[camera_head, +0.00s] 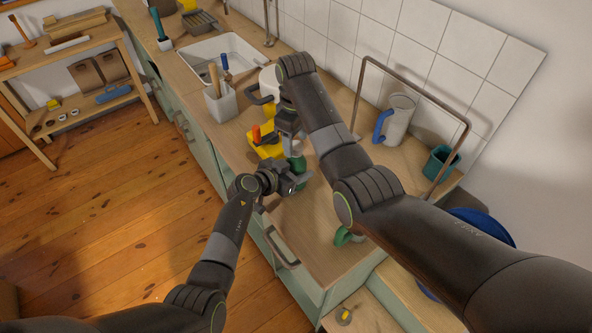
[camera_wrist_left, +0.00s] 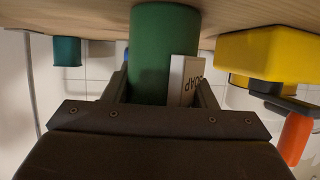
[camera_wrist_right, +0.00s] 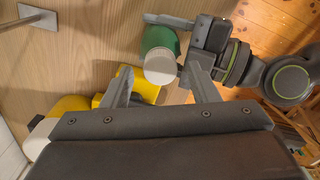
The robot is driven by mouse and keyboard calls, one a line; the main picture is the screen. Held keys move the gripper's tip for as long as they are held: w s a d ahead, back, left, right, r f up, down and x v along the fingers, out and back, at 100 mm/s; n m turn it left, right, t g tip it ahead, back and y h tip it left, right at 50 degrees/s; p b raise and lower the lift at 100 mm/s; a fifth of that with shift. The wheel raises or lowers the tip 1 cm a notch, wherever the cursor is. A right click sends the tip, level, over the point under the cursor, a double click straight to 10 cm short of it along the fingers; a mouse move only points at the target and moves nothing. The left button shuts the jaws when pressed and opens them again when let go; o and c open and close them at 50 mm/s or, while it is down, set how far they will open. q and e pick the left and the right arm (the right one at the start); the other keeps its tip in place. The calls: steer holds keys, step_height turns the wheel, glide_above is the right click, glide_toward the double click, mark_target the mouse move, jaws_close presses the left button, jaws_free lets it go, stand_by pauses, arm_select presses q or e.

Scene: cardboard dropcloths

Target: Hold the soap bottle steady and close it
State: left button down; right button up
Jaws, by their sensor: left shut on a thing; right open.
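The green soap bottle (camera_head: 298,166) stands upright on the counter in the head view. My left gripper (camera_head: 297,179) is shut around its body. In the left wrist view the bottle (camera_wrist_left: 162,50) fills the space between the fingers, with its white SOAP label (camera_wrist_left: 186,80) visible. In the right wrist view the bottle (camera_wrist_right: 160,40) shows a round pale top, seen from above. I cannot tell whether that is a cap or the bare neck. My right gripper (camera_head: 291,140) is above the bottle, pointing down, open and apart from it. No separate cap can be made out.
A yellow object with an orange part (camera_head: 264,143) stands close behind the bottle. A utensil holder (camera_head: 221,103) and sink (camera_head: 244,50) lie farther left. A grey jug (camera_head: 400,118), a teal pot (camera_head: 440,163) and a metal rail (camera_head: 411,76) are right. A green mug (camera_head: 343,237) stands near the front.

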steer(key=shift+f, duration=0.7)
steer(key=c, duration=1)
steer(key=shift+c, duration=0.2)
